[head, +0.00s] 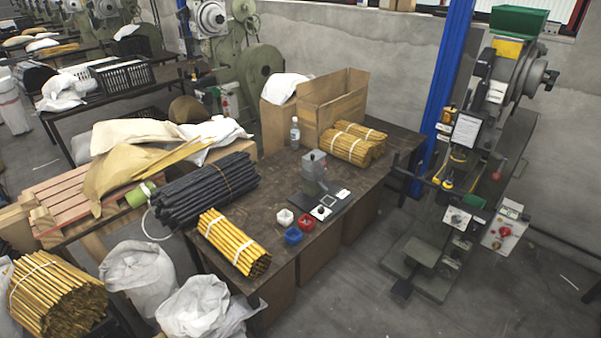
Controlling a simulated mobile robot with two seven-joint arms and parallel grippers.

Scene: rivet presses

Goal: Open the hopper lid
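A rivet press (465,190) stands on the floor at the right of the head view. A dark green box-shaped hopper (518,22) sits at its top, by the picture's upper edge, above a yellow plate (507,48). I cannot clearly tell a separate lid on the hopper, or whether it is open or shut. Neither my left gripper nor my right gripper is in view.
A dark worktable (370,190) left of the press carries rod bundles (235,242), a cardboard box (333,98), a bottle (295,132), a small device (314,172) and small bins (293,235). White sacks (140,272) stand front left. Floor (400,312) before the press is mostly clear.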

